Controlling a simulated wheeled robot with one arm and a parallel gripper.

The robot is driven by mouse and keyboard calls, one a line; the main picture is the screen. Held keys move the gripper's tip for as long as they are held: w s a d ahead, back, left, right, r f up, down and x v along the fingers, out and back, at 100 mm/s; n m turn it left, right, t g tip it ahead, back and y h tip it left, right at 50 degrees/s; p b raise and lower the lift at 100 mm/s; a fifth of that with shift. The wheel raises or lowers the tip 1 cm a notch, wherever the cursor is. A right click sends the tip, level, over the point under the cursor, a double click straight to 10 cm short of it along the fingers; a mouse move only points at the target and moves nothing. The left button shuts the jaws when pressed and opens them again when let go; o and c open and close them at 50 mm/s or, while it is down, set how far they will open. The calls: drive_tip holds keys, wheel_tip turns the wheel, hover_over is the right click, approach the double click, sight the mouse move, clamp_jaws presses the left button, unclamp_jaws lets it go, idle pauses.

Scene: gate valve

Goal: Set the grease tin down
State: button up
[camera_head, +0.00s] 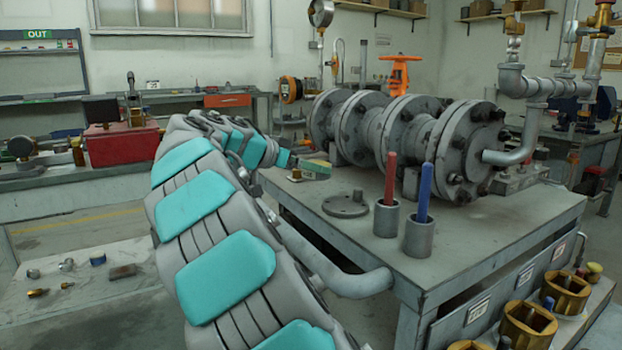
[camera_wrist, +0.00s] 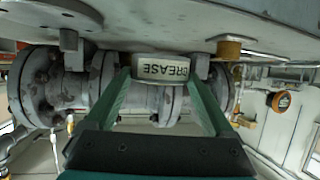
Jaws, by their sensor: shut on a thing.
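The grease tin (camera_wrist: 160,69) is a short, pale round tin with a dark rim and the word GREASE on its side. In the wrist view it sits between the green fingertips of my gripper (camera_wrist: 168,75), which is shut on it. In the head view my gripper (camera_head: 312,166) is over the far left part of the grey workbench top (camera_head: 335,225), close to the flanged valve. The tin is small there and partly covered by the fingers. I cannot tell whether its base touches the bench.
The valve body (camera_head: 400,135) with its orange handwheel (camera_head: 400,70) fills the bench's back. A brass fitting (camera_head: 295,175) lies beside my gripper. A flat flange disc (camera_head: 345,204) and two holders with red (camera_head: 390,178) and blue (camera_head: 424,188) rods stand nearer.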

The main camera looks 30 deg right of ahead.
sight(305, 177)
drive_tip(key=shift+w+d+f, duration=0.1)
drive_tip(key=shift+d+f, duration=0.05)
drive_tip(key=shift+d, duration=0.1)
drive_tip(key=shift+f, duration=1.6)
drive_tip(key=shift+f, duration=0.15)
drive_tip(key=o, duration=1.3)
drive_tip(key=shift+r, duration=0.3)
drive_tip(key=v, duration=1.2)
drive_tip(key=shift+a+f+b, duration=0.1)
drive_tip(key=shift+f+b, duration=0.15)
drive_tip(key=shift+b, duration=0.05)
